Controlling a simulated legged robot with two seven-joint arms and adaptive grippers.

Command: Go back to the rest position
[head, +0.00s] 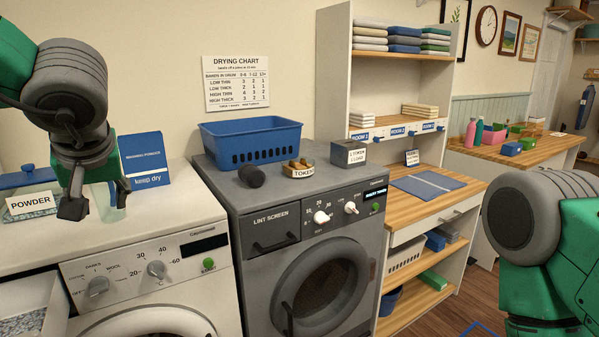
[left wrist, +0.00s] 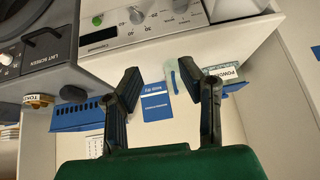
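My left gripper (head: 98,203) hangs above the top of the white washing machine (head: 155,215), in front of the blue "keep dry" box and the powder container. In the left wrist view its two fingers (left wrist: 170,83) are spread apart with nothing between them. My right arm (head: 540,225) shows at the right edge of the head view, but its gripper is out of the picture. The powder container (head: 30,205) has a blue lid and stands left of the gripper. A pale translucent scoop-like thing (left wrist: 187,78) shows behind the fingers in the left wrist view.
The grey dryer (head: 300,230) stands right of the washer. On it are a blue basket (head: 250,142), a dark cylinder (head: 251,176), a token tray (head: 300,169) and a grey slotted box (head: 348,154). A wooden shelf unit (head: 440,205) stands further right. Open floor shows between the shelf and my right arm.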

